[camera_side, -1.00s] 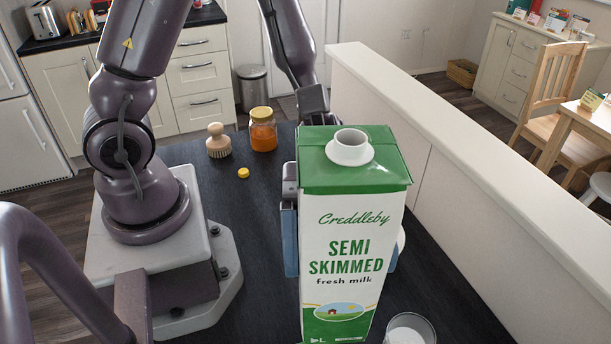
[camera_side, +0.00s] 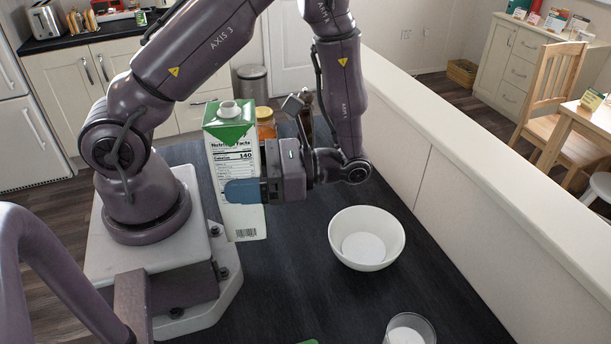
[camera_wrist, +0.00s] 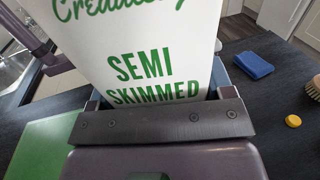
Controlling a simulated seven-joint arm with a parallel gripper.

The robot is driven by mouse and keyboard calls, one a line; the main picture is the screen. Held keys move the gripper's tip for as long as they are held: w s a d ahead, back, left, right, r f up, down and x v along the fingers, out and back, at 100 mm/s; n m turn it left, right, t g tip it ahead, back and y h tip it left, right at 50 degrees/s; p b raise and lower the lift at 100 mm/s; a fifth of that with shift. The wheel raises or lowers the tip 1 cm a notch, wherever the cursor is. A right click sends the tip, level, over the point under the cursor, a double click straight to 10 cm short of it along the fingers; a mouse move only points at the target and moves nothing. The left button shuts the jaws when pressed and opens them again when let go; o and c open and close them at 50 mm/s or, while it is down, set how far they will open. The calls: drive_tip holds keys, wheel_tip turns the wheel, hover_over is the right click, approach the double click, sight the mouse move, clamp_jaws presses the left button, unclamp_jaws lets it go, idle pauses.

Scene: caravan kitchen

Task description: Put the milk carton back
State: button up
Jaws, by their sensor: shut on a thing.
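The milk carton (camera_side: 223,165), white with a green top and an open white spout, is upright near the middle left in the side view. My gripper (camera_side: 243,191) is shut on its lower half, with a blue finger pad across the nutrition panel. I cannot tell whether its base touches the counter. In the wrist view, the carton (camera_wrist: 150,65) stands between my fingers with its "SEMI SKIMMED" face showing. A small yellow cap (camera_wrist: 292,121) lies on the counter at the right of the wrist view; the side view does not show it.
A white bowl (camera_side: 345,248) with white contents and a glass (camera_side: 410,328) of white liquid stand on the dark counter (camera_side: 300,290). An orange jar (camera_side: 266,125) is behind the carton.

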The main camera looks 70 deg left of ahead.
drive_tip(key=w+a+r+m+t+y, duration=0.2)
drive_tip(key=w+a+m+t+y, duration=0.2)
drive_tip(key=a+y, duration=0.25)
drive_tip(key=w+a+r+m+t+y, duration=0.1)
drive_tip(key=w+a+m+t+y, duration=0.35)
drive_tip(key=a, duration=0.25)
drive_tip(key=w+a+r+m+t+y, duration=0.3)
drive_tip(key=w+a+r+m+t, duration=0.35)
drive_tip(key=w+t, duration=0.25)
wheel_tip(320, 180, down, 19)
drive_tip(key=shift+d, duration=0.45)
drive_tip(key=o, duration=1.1)
